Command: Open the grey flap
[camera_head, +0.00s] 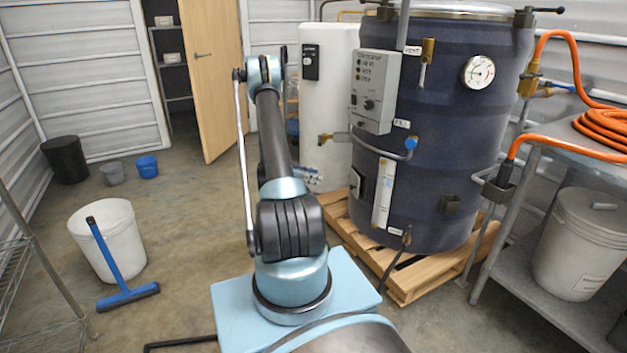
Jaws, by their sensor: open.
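No part is plainly a grey flap. A dark blue ribbed tank (455,130) stands upright on a wooden pallet at the right. I cannot tell whether either is the flap. A grey control box (376,92) is fixed to the tank's upper left. My arm rises in the middle, left of the tank and apart from it in the picture. My gripper does not show.
A white cylinder (327,95) stands behind the tank. The pallet (420,277) sticks out in front. A metal table (552,150) with an orange hose is at right. A white bucket (118,245) and blue squeegee (108,255) are at left. Floor between bucket and arm is clear.

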